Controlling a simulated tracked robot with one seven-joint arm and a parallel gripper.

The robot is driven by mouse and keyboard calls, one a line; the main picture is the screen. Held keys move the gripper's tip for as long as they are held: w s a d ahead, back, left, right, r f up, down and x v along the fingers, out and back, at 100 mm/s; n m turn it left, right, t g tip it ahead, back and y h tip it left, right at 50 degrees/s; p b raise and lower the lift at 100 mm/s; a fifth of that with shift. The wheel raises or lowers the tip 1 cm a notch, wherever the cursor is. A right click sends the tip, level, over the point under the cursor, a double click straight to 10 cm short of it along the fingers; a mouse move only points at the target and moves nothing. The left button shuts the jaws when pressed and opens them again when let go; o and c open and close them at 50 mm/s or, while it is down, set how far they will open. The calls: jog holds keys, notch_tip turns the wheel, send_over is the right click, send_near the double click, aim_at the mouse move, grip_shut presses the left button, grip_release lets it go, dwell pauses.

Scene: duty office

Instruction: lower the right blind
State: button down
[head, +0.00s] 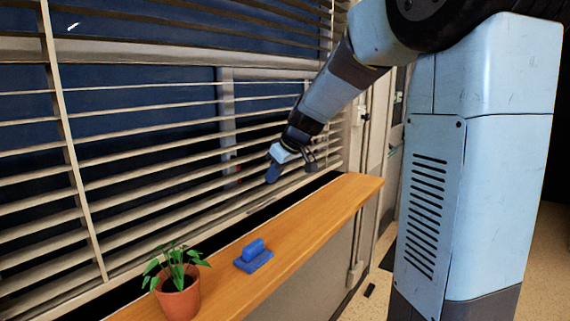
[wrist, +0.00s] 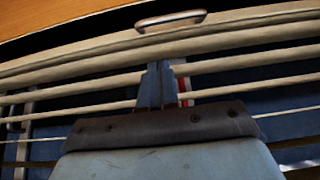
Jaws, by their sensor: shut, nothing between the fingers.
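A pale slatted blind (head: 150,176) fills the window, its slats spaced apart with dark glass showing between them. Its thick bottom rail (wrist: 90,62) hangs near the sill, and a metal handle (wrist: 170,20) is fixed to that rail in the wrist view. My gripper (head: 273,174) is in front of the lower slats, towards the blind's right end. In the wrist view my gripper (wrist: 157,68) is shut and empty, its tips in line with the slats and short of the handle. I cannot tell whether the fingers touch a slat.
A wooden sill (head: 320,212) runs below the blind. A potted plant (head: 178,290) and a blue stamp-like object (head: 254,256) stand on it. The sill's right part is bare. Pipes (head: 357,220) run down the wall on the right.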

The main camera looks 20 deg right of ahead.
jog(key=shift+f, duration=2.65)
